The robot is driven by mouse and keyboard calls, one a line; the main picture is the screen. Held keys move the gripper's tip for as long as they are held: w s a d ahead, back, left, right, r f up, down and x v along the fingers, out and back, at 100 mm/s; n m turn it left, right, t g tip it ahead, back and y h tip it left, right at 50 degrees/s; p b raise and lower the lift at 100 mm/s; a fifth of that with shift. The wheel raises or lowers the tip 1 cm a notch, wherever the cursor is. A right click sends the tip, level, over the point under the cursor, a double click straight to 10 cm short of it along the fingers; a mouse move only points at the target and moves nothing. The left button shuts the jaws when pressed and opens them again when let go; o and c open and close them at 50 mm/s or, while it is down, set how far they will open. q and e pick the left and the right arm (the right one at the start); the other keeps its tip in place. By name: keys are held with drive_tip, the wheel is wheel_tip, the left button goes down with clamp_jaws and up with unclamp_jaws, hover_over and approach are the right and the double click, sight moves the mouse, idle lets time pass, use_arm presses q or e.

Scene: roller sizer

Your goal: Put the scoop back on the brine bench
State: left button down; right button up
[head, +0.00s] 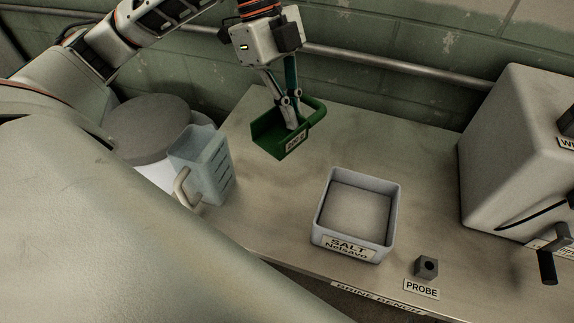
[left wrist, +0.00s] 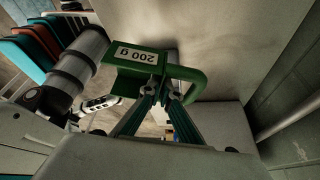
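The scoop (head: 270,136) is a green open box with a loop handle and a "200 g" label. It also shows in the left wrist view (left wrist: 133,58). My left gripper (head: 296,122) points down at the scoop, its fingers close together at the handle end. In the left wrist view the fingertips (left wrist: 165,88) meet the scoop beside its handle, and the gripper looks shut on it. The scoop is over the back left of the brine bench (head: 270,215); I cannot tell whether it touches the top. My right gripper is not in view.
A salt tray (head: 388,222) stands mid-bench. A probe block (head: 426,267) is near the front edge and a large grey machine (head: 500,150) at the right. A clear jug (head: 205,165) stands left. A pipe (head: 400,67) runs along the back wall.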

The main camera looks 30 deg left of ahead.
sight(296, 187)
use_arm(q)
wheel_tip(296, 187, down, 18)
drive_tip(key=shift+b, duration=0.75)
drive_tip(key=c, duration=2.7)
unclamp_jaws()
drive_tip(key=shift+f, duration=0.1)
drive_tip(key=shift+c, duration=0.2)
drive_tip(key=o, duration=0.5)
drive_tip(key=shift+c, duration=0.2)
drive_tip(key=v, duration=1.2)
drive_tip(key=shift+p, duration=0.35)
